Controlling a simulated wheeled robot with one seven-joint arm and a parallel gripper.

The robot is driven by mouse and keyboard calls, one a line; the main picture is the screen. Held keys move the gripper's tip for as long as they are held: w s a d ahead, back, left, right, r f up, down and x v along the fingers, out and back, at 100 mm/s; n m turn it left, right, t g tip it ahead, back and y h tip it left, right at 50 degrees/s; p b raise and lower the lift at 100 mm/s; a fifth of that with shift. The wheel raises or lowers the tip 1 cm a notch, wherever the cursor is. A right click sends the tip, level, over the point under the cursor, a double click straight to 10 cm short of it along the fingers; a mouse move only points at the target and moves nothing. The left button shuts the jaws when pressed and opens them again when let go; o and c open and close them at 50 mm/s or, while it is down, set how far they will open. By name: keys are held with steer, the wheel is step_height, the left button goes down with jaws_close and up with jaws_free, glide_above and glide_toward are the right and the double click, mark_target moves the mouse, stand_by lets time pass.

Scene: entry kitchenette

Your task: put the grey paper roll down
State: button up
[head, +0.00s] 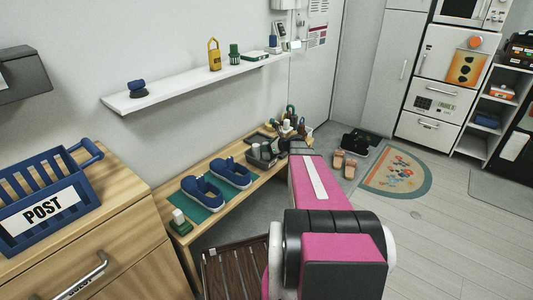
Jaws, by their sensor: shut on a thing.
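My pink arm reaches over the right end of the wooden bench (225,196). My gripper (299,146) is at its far end, small and mostly hidden by my own arm. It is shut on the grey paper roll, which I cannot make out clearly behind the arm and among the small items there. A dark tray (262,162) with a pale upright item stands on the bench just left of my gripper.
Blue slippers (202,191) lie on a green mat (205,222) on the bench. A green-and-white item (179,222) stands at its near end. A wall shelf (180,88) hangs above. A blue POST basket (45,205) sits on the cabinet at left. Sandals (345,165) lie on the floor.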

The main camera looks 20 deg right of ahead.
steer(key=shift+f, duration=1.85)
steer(key=shift+f, duration=0.1)
steer(key=o, duration=1.3)
